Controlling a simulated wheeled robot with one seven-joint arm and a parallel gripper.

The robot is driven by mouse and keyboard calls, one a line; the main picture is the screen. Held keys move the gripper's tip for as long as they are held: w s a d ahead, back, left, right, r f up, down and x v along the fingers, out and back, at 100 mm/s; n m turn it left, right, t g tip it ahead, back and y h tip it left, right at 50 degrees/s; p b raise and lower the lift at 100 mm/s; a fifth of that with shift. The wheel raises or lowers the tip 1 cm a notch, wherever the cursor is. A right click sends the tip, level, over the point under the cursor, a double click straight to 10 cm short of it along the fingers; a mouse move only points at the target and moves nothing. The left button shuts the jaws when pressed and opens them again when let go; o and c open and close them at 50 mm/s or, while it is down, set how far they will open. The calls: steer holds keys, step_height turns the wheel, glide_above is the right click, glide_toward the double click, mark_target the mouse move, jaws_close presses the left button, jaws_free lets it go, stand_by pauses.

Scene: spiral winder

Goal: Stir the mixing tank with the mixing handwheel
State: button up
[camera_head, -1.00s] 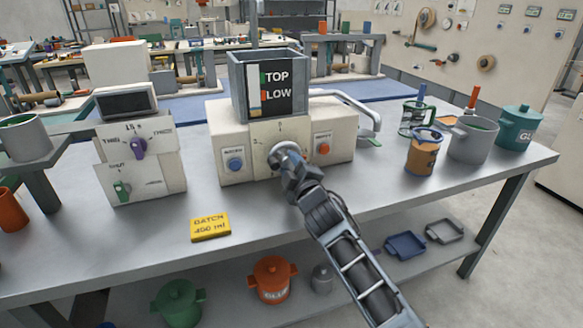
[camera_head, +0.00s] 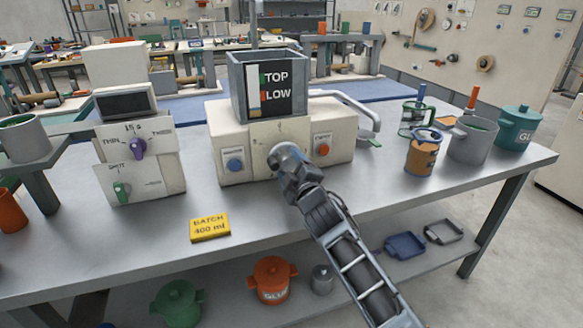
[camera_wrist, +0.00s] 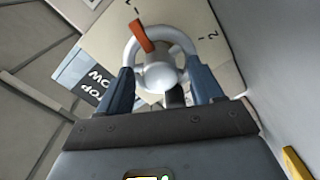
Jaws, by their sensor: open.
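The mixing tank (camera_head: 238,88) is a grey open-topped box with a TOP/LOW label, standing on a cream machine body. The mixing handwheel (camera_wrist: 183,38) is a pale ring with a round hub and an orange pointer (camera_wrist: 141,36) at its rim. It sits on the machine's front panel, largely covered by my wrist in the head view. My gripper (camera_wrist: 161,68) is open, its two blue fingers on either side of the hub and close to the ring. I cannot tell whether they touch it. The tank's contents are hidden.
A blue button (camera_head: 235,165) and a red button (camera_head: 323,150) flank the wheel. A yellow batch sign (camera_head: 210,227) lies in front. A brown cup (camera_head: 422,157) and a grey pot (camera_head: 472,140) stand at right. The bench front is mostly clear.

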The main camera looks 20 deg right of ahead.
steer(key=shift+s+p, duration=1.1)
steer(key=shift+s, duration=2.8)
